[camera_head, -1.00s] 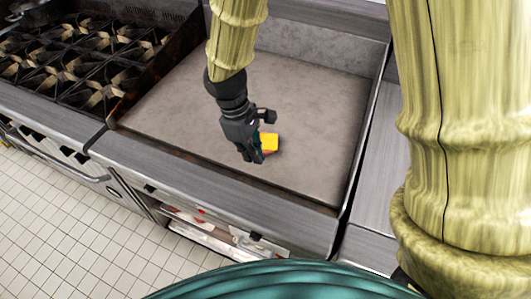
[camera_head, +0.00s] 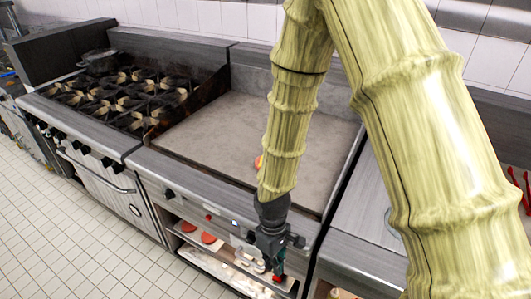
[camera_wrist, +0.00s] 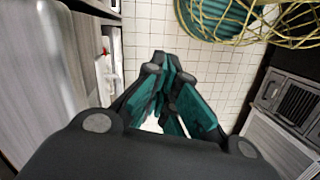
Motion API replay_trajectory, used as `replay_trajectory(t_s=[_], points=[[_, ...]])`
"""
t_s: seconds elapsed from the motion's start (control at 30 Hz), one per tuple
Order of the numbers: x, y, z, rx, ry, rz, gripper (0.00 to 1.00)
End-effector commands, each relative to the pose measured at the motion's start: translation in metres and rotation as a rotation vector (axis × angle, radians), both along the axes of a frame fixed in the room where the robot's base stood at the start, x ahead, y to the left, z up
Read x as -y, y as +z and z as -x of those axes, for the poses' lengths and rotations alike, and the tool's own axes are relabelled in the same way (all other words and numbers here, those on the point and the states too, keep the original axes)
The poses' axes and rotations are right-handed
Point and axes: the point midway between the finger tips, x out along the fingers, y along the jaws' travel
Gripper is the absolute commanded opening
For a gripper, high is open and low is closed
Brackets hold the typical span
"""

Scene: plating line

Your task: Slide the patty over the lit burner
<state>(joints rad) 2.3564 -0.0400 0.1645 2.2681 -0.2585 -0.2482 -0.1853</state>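A small piece with yellow and orange-red colour (camera_head: 258,162), which may be the patty with cheese on it, lies on the flat griddle (camera_head: 215,125) in the head view. My arm hides most of it. My gripper (camera_head: 276,268) hangs in front of the griddle's front edge, below the cooking surface and apart from that piece. In the wrist view my gripper's teal-padded fingers (camera_wrist: 166,66) come together at the tips, with nothing seen between them. I see no flame at any burner on the range (camera_head: 125,95).
A shelf under the griddle holds red round pieces (camera_head: 208,238) and pale items near my gripper. A grey counter (camera_head: 360,235) stands right of the griddle. The tiled floor (camera_head: 90,230) in front is clear.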

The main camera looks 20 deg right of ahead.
Motion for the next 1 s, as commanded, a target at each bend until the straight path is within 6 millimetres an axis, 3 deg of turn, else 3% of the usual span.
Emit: replay_trajectory(t_s=[0.37,0.5,0.8,1.0], points=[[0.018,-0.116,0.063,0.016,-0.258,-0.047,0.00],[0.031,-0.154,0.097,0.036,-0.366,-0.040,0.00],[0.065,-0.205,0.173,0.102,-0.556,0.017,0.00],[0.081,-0.220,0.197,0.132,-0.615,0.053,0.00]])
